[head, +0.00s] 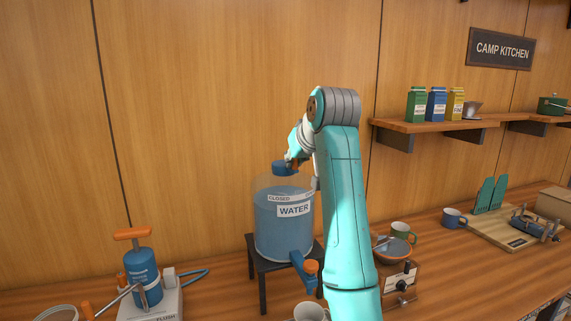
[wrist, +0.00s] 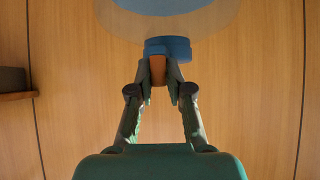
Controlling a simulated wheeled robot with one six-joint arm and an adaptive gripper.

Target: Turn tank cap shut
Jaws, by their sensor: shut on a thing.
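The water tank (head: 275,235) is a clear, blue-tinted drum with a "WATER" label and a "CLOSED" mark on its band. Its blue cap (head: 281,168) sits on top and also shows in the wrist view (wrist: 175,46). An orange tab (wrist: 157,70) sticks out from the cap. My gripper (wrist: 165,77) is shut on this tab, with a fingertip on each side. In the head view my gripper (head: 293,160) is at the cap's right side, partly hidden by my arm. The right part of the tank's band is hidden too.
The tank stands on a dark stand (head: 262,267), with a blue tap with an orange knob (head: 311,267) low in front. A blue pump (head: 143,277) is at left. A shelf (head: 430,124) is on the wall.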

